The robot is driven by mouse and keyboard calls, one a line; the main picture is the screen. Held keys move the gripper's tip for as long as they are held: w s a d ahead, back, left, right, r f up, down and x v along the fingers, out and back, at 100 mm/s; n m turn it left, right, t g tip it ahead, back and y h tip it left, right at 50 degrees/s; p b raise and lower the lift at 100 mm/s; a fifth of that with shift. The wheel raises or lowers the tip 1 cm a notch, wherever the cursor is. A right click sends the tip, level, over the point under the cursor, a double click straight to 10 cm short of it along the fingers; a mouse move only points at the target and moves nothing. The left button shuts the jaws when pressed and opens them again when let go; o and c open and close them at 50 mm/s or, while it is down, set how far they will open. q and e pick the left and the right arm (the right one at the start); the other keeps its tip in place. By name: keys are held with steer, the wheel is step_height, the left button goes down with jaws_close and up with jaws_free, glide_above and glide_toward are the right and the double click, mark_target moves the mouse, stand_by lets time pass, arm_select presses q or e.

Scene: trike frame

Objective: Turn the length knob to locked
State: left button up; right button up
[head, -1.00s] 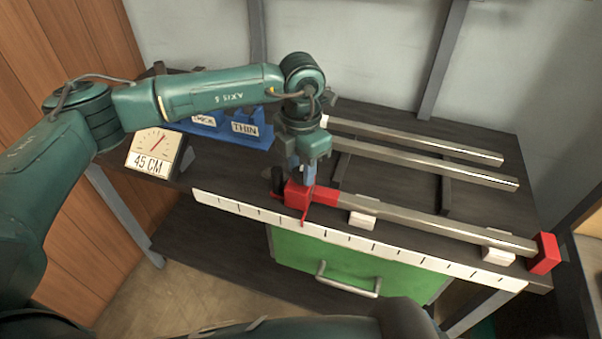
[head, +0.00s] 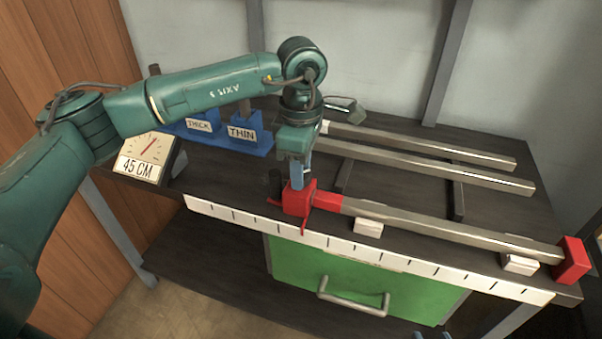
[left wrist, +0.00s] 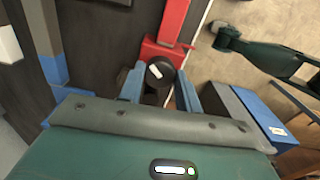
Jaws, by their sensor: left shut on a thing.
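The length knob (left wrist: 158,80) is black with a white mark on its top, and it shows between my left gripper's blue fingers in the left wrist view. The mark sits slightly tilted in that view. My left gripper (head: 297,184) points down onto the red block (head: 297,201) at the left end of the steel tube (head: 450,229) and is shut on the knob. In the head view the fingers hide the knob. The red block also shows in the left wrist view (left wrist: 165,53).
A ruler strip (head: 365,247) runs along the bench's front edge. Two spare tubes (head: 430,166) lie behind. A 45 CM dial (head: 146,158) and blue THICK/THIN holders (head: 240,137) stand left.

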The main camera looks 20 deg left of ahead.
arm_select(q)
steer(key=m+b, duration=0.1)
steer(key=m, duration=0.2)
steer(key=shift+f+m+b, duration=0.1)
steer(key=shift+m+b, duration=0.2)
steer(key=shift+m, duration=0.1)
steer(key=m+b, duration=0.1)
steer(key=m, duration=0.4)
steer(key=shift+b, duration=0.35)
steer(key=shift+m, duration=0.3)
arm_select(e)
steer(key=shift+s+d+r+t, duration=0.5)
steer(key=shift+s+d+t, duration=0.05)
steer(key=shift+d+t, duration=0.15)
steer(key=shift+a+f, duration=0.15)
steer(key=shift+f, duration=0.1)
steer(key=shift+w+r, duration=0.1)
steer(key=shift+w, duration=0.05)
arm_select(q)
steer(key=o, duration=1)
step_height(320, 180, up, 13)
steer(key=p, duration=0.1)
steer(key=shift+r, duration=0.2)
arm_select(e)
steer(key=shift+a+g, duration=0.2)
steer(key=shift+g, duration=0.1)
